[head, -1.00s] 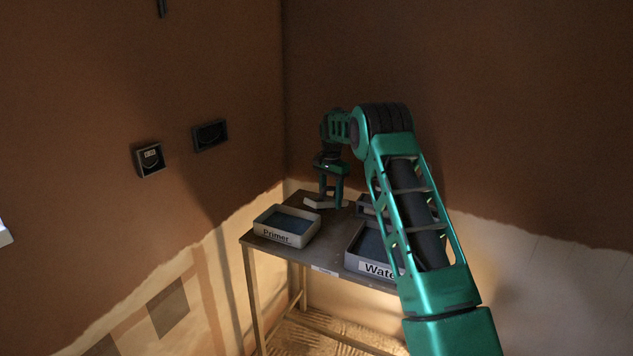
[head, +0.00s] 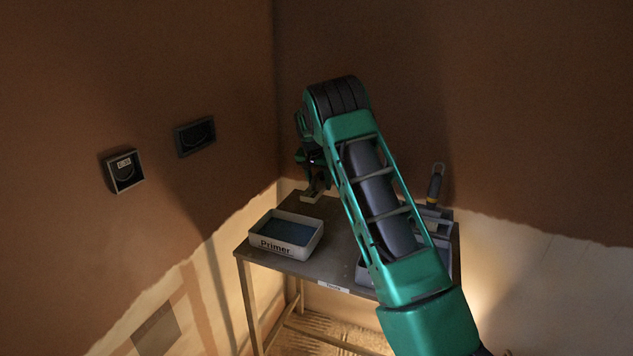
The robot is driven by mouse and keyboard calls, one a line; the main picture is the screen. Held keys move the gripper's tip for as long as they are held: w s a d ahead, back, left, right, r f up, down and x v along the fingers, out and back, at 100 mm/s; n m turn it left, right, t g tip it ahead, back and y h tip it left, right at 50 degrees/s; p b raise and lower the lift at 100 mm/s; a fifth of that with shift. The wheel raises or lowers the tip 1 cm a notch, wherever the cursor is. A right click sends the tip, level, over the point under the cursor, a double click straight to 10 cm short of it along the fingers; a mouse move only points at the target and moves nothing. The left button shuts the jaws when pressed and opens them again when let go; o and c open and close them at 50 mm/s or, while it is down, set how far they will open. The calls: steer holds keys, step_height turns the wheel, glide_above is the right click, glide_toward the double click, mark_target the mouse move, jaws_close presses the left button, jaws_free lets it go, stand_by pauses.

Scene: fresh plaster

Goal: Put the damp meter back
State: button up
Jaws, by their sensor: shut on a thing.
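My gripper (head: 313,181) is over the back left of the table (head: 342,266), partly hidden behind my own arm. It is shut on a small pale thing (head: 311,196), which shows at its fingertips. This may be the damp meter, but it is too small and dark to tell. I cannot tell whether it touches the tabletop. On the left wall, one square box (head: 124,171) has a pale label inside. A second dark box (head: 195,137) is mounted to its right.
The Primer tray (head: 287,236) stands at the table's front left. Another tray (head: 364,272) is mostly hidden behind my arm. A tool with a yellow-and-dark handle (head: 435,187) stands upright at the right. Walls close in the corner behind the table.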

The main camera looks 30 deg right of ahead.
mark_target(315, 176)
steer(key=shift+f, duration=2.4)
steer(key=shift+f, duration=0.3)
steer(key=o, duration=1)
steer(key=shift+a, duration=0.1)
steer(key=shift+v, duration=3.8)
steer(key=shift+s+r, duration=0.1)
steer(key=shift+r, duration=0.1)
